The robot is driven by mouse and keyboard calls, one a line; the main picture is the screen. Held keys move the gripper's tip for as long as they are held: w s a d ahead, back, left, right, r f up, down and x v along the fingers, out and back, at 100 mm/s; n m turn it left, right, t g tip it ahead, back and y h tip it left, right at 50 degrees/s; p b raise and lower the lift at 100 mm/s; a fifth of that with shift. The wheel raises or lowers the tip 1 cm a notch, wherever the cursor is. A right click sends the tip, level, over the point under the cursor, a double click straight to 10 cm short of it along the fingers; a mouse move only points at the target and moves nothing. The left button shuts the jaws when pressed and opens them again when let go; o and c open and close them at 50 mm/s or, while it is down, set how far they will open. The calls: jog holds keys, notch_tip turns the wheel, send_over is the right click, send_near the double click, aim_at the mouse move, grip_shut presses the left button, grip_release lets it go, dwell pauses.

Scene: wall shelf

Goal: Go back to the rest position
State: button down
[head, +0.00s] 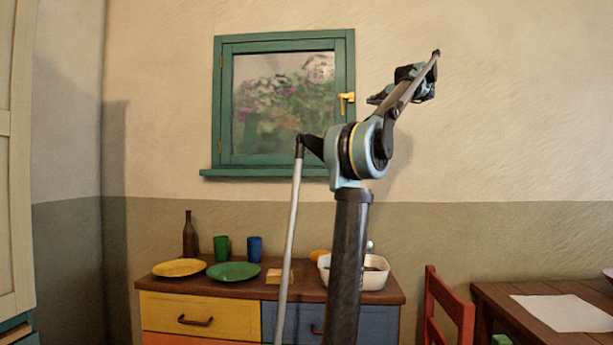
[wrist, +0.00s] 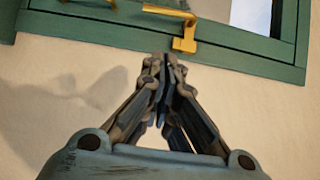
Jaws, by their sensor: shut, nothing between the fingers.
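My gripper (wrist: 163,75) shows in the wrist view with its fingertips together and nothing between them. The gripper's fingers are hard to make out there. The window looks shut, with its yellow handle (head: 346,98) at the right side.
A dresser (head: 210,295) below the window bears a yellow plate (head: 180,267), a green plate (head: 233,271), a bottle (head: 189,238), two cups and a white basin (head: 374,281). A red chair (head: 449,303) and a table (head: 500,295) stand at right. The upper right wall is clear.

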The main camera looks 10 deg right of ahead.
jog(key=s+a+f+n+g+y, duration=0.1)
jog(key=s+a+f+n+g, duration=0.2)
jog(key=a+f, duration=0.8)
jog(key=s+a+f+n+g, duration=0.2)
jog(key=s+a+f+g, duration=0.1)
jog(key=a+f, duration=0.85)
jog(key=s+a+f+n+g+y, duration=0.1)
jog(key=s+a+f+n+g, duration=0.25)
jog(key=a+f, duration=0.7)
jog(key=s+a+f+n+g+h, duration=0.1)
jog(key=s+a+f, duration=0.2)
jog(key=s+f, duration=0.45)
jog(key=s+a+f+n+g+h, duration=0.15)
jog(key=s+f, duration=0.25)
jog(key=f, duration=0.6)
jog(key=s+a+f+n+g, duration=0.1)
jog(key=s+a+f+g, duration=0.15)
jog(key=s+f, duration=0.4)
jog(key=s+f+n+h, duration=0.1)
jog(key=s+f, duration=0.3)
jog(key=f, duration=0.3)
jog(key=s+d+f+n+h, duration=0.1)
jog(key=s+f, duration=0.3)
jog(key=f, duration=0.3)
jog(key=s+f+n+h, duration=0.1)
jog(key=s+f, duration=0.3)
jog(key=f, duration=0.4)
jog(key=shift+s+d+n+g+h, duration=0.25)
jog(key=shift+s+n+g+h, duration=0.05)
jog(key=shift+s+g+h, duration=0.15)
